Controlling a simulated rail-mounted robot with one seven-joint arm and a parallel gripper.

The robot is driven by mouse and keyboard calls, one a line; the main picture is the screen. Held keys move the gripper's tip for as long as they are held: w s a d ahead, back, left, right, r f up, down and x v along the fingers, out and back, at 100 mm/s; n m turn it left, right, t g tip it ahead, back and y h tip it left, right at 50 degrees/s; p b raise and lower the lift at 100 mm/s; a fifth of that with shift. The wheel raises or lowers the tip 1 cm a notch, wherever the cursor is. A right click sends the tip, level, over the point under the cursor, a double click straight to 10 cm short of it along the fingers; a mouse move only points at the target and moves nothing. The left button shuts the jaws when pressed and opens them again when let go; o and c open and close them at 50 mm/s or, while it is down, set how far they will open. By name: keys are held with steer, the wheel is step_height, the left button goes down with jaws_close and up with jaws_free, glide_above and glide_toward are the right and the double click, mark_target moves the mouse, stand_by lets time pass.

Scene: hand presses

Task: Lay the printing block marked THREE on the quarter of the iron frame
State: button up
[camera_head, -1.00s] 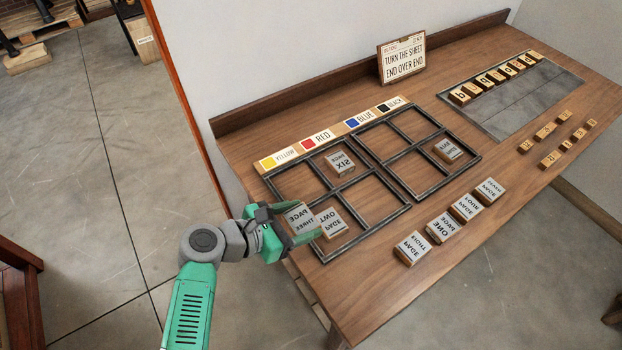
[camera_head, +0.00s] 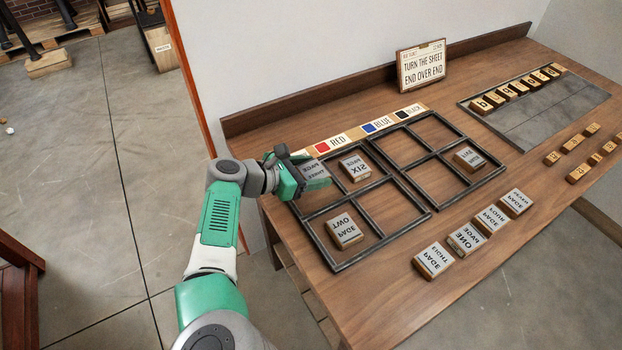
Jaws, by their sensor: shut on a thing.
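My gripper (camera_head: 308,176) is shut on the grey-faced THREE block (camera_head: 313,168), its face up and lettering reversed. It holds the block over the back-left quarter of the left iron frame (camera_head: 398,250); I cannot tell whether the block touches down. Gripper and block hide most of that quarter. In the same frame the SIX block (camera_head: 355,167) lies in the back-right quarter and the TWO block (camera_head: 344,231) in the front-left one. The front-right quarter is empty. The right iron frame (camera_head: 447,201) holds one block (camera_head: 469,159) in its front-right quarter.
Behind the frames lies a colour strip (camera_head: 355,133), its left end hidden by my gripper. A sign (camera_head: 421,66) stands at the back. Page blocks, EIGHT (camera_head: 433,260) among them, line the front. Letter blocks and a slab (camera_head: 548,110) are at right.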

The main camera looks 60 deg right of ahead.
step_height(320, 180, down, 2)
steer(key=shift+s, duration=0.1)
steer(key=shift+f+b, duration=0.3)
steer(key=shift+b, duration=0.25)
steer(key=shift+f+b, duration=0.3)
steer(key=shift+b, duration=0.1)
steer(key=o, duration=1)
steer(key=shift+r, duration=0.1)
